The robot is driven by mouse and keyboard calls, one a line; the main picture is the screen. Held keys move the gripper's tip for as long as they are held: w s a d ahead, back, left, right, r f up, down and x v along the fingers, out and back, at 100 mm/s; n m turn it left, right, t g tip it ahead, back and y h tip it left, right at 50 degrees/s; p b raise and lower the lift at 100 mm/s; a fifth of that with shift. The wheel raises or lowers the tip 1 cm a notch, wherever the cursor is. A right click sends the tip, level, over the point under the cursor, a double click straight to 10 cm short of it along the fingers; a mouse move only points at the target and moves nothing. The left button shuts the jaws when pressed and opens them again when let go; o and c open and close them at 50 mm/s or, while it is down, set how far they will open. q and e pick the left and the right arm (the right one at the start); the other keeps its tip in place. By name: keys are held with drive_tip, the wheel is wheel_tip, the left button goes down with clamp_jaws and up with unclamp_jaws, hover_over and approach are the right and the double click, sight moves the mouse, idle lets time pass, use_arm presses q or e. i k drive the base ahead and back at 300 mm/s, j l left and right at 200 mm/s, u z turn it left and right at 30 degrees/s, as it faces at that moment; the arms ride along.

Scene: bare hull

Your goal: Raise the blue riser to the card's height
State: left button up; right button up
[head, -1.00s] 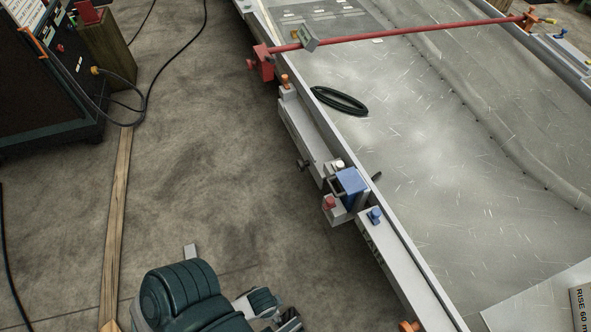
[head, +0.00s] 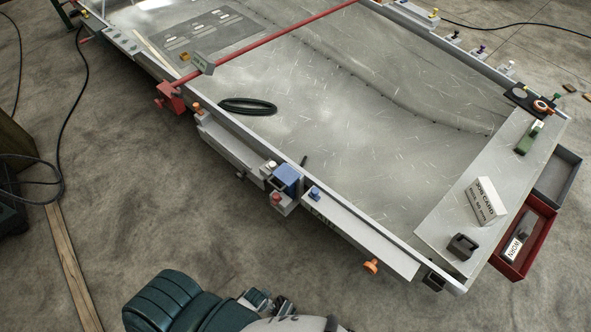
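The blue riser (head: 287,178) is a small blue block on the near side rail of the long grey bed, beside a red knob (head: 276,198) on a small grey bracket. The white job card (head: 485,202) stands tilted on the pale plate at the right end; its lower line is too small to read surely now. My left arm shows at the bottom, with what looks like its gripper (head: 268,301) in front of it, well short of the riser. Its fingers are too foreshortened to judge. My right gripper is not in view.
A red bar (head: 270,43) crosses the bed. A dark ring (head: 248,106) lies on the sheet. A blue knob (head: 314,193) and an orange knob (head: 371,266) sit along the near rail. A red bin (head: 523,238) hangs at the right end. The floor before the rail is clear.

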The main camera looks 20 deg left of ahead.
sight(284, 172)
drive_tip(key=i+j+u, duration=0.1)
drive_tip(key=j+u, duration=0.15)
drive_tip(key=u, duration=0.15)
drive_tip(key=i+j+u, duration=0.1)
drive_tip(key=j+u, duration=0.25)
drive_tip(key=j+z, duration=0.5)
drive_tip(key=j, duration=0.2)
